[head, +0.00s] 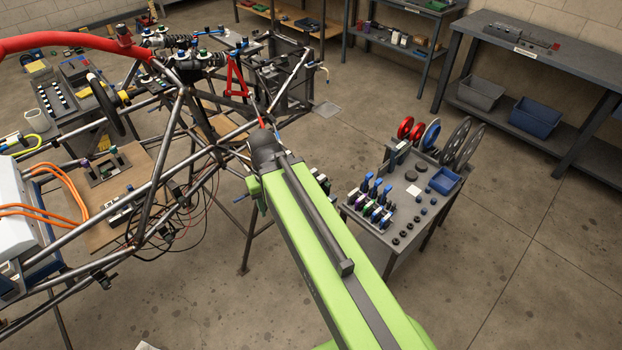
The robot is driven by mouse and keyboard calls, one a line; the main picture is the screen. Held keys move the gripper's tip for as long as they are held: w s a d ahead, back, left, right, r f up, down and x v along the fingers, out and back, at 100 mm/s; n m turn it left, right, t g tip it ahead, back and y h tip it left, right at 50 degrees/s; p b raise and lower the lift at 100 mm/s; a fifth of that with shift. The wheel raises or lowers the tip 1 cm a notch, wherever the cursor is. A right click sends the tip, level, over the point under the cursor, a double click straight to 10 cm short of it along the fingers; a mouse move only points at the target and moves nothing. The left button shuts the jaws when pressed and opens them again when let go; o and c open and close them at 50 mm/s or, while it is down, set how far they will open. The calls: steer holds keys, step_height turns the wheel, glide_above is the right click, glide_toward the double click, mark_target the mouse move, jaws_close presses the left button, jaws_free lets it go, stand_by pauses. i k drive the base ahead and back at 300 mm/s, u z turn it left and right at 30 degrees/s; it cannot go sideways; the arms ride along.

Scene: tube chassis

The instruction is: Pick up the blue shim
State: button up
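I cannot make out a blue shim with certainty. Several small blue-topped parts (368,185) stand in rows on the grey cart (409,226) to the right of my arm. Small blue pieces (238,46) also show among the parts at the upper left, too small to identify. My green arm reaches from the bottom right up to the tube chassis (172,135). The dark end of the arm, at my gripper (263,143), is beside the chassis tubes. The fingers are too small and partly hidden by the arm, so their opening and any held thing cannot be told.
Chassis tubes and loose cables (195,205) crowd the left. A workbench (545,63) with bins stands at the upper right. The floor at lower right is clear.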

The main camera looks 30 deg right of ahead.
mark_target(378, 212)
steer(key=u, duration=1.35)
steer(key=k, duration=1.15)
steer(key=z, duration=1.75)
steer(key=i, duration=1.05)
